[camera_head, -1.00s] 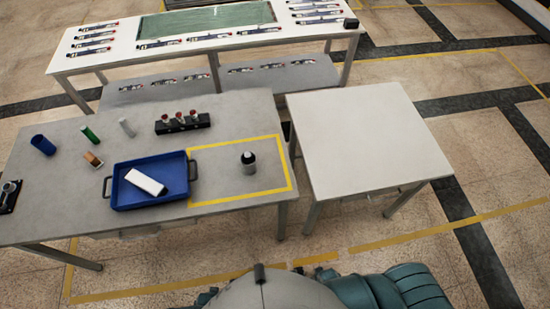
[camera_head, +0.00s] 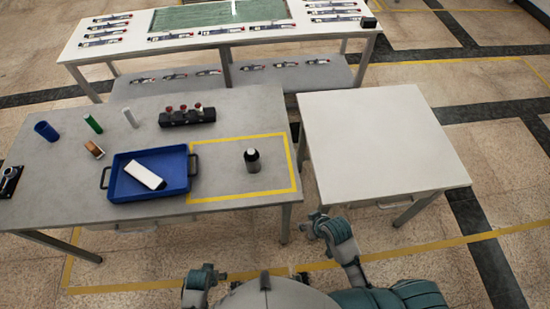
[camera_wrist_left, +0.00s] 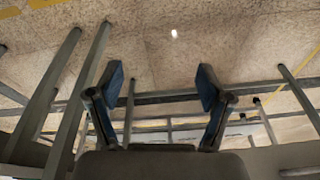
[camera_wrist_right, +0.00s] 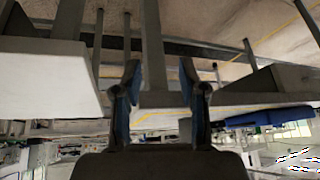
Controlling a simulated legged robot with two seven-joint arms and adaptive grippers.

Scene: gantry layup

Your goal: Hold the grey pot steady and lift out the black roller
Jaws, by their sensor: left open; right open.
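A small upright dark cylinder with a pale top (camera_head: 252,160) stands inside the yellow-taped area of the grey table. It is the only pot-like thing there. At this size I cannot tell the grey pot from the black roller in it. My right gripper (camera_head: 314,224) is in front of the gap between the two tables, below and right of the pot. In the right wrist view its fingers (camera_wrist_right: 158,85) are apart and empty. My left gripper (camera_head: 208,274) is low, in front of the grey table. In the left wrist view its fingers (camera_wrist_left: 165,88) are apart and empty.
A bare white table (camera_head: 380,140) stands right. Around the pot, the taped area (camera_head: 225,175) is clear.

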